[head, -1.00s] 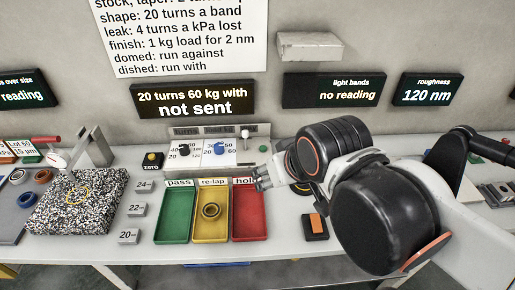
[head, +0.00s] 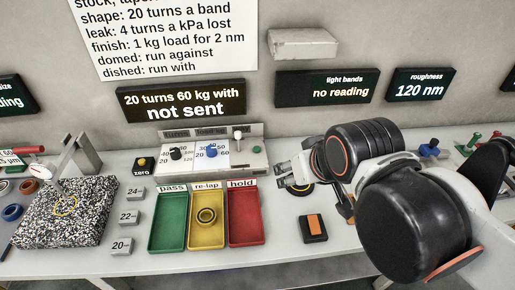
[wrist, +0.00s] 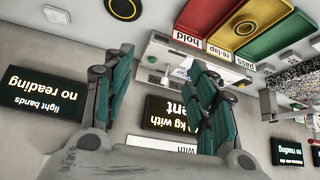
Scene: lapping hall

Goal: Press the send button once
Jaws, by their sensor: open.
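A pale control panel (head: 250,161) with a black knob (head: 176,153), a blue knob (head: 212,150) and a small upright lever (head: 239,139) stands against the wall. It also shows upside down in the wrist view (wrist: 157,49). A small green spot (wrist: 165,80) there may be a button; I read no "send" label. The display (head: 180,101) above reads "20 turns 60 kg with not sent". My gripper (head: 283,175) is open and empty, just right of the panel and behind the red tray. In the wrist view the panel lies between and beyond my fingers (wrist: 162,60).
Green (head: 168,238), yellow (head: 205,237) and red (head: 245,234) trays stand in front of the panel; a ring (head: 206,216) lies in the yellow one. An orange switch on a black base (head: 314,226) sits right of them. A yellow zero button (head: 142,162) is at left.

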